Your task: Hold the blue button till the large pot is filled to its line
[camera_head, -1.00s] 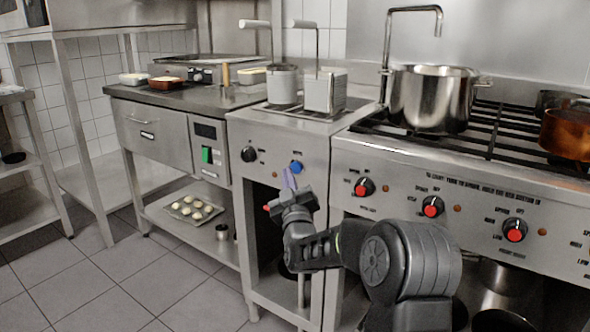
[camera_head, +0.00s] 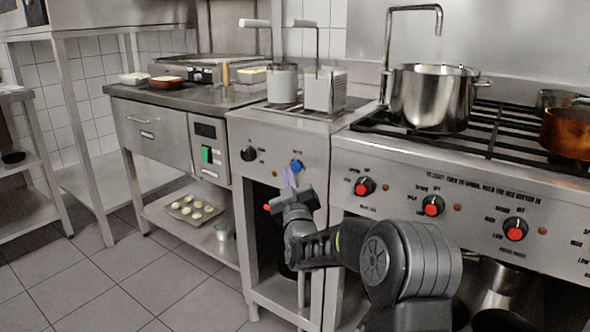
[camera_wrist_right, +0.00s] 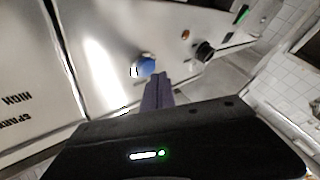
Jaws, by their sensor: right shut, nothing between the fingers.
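The blue button (camera_head: 296,166) is on the front panel of the pasta cooker, left of the stove. It also shows in the right wrist view (camera_wrist_right: 146,66), just beyond my fingertips. The large pot (camera_head: 432,100) is a shiny steel pot on the back left of the stove, under a bent tap (camera_head: 441,22). Its inside, water level and line cannot be seen. My right gripper (camera_head: 289,176) is shut and empty, its fingertips pointing up just below and in front of the button. I cannot tell whether they touch it. My left gripper is not in view.
Red stove knobs (camera_head: 364,187) line the panel to the right. A black knob (camera_head: 249,154) sits left of the button. Fryer baskets (camera_head: 324,92) stand above the panel. A copper pot (camera_head: 567,133) is on the stove at the right edge.

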